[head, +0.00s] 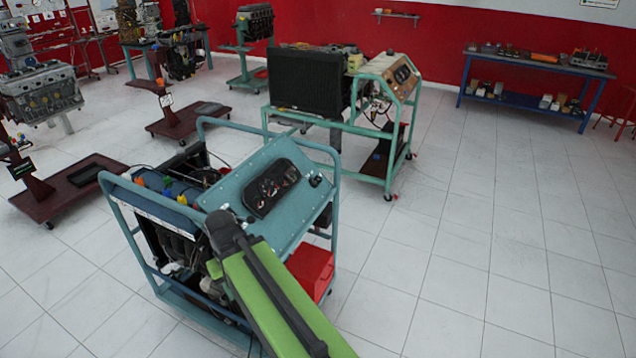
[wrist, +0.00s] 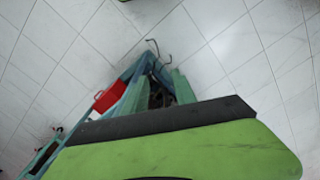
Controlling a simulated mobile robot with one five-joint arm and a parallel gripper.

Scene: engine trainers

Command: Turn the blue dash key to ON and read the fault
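The blue dash panel (head: 265,195) slopes on top of the blue-framed engine trainer in the front left of the head view. It carries a dark gauge cluster (head: 272,188). A small dark knob-like part (head: 316,181), perhaps the key, sits near its upper right corner; its position is too small to read. My green and black arm reaches over the trainer's front, and its black joint covers the panel's lower left. My gripper's fingers do not show in either view. In the wrist view, my arm fills the bottom, with part of a blue frame (wrist: 133,72) beyond it.
A red box (head: 312,273) sits low on the trainer's right; a red box also shows in the wrist view (wrist: 110,96). A green-framed radiator trainer (head: 340,134) stands behind. A blue bench (head: 535,72) is at the back right. The tiled floor at right is clear.

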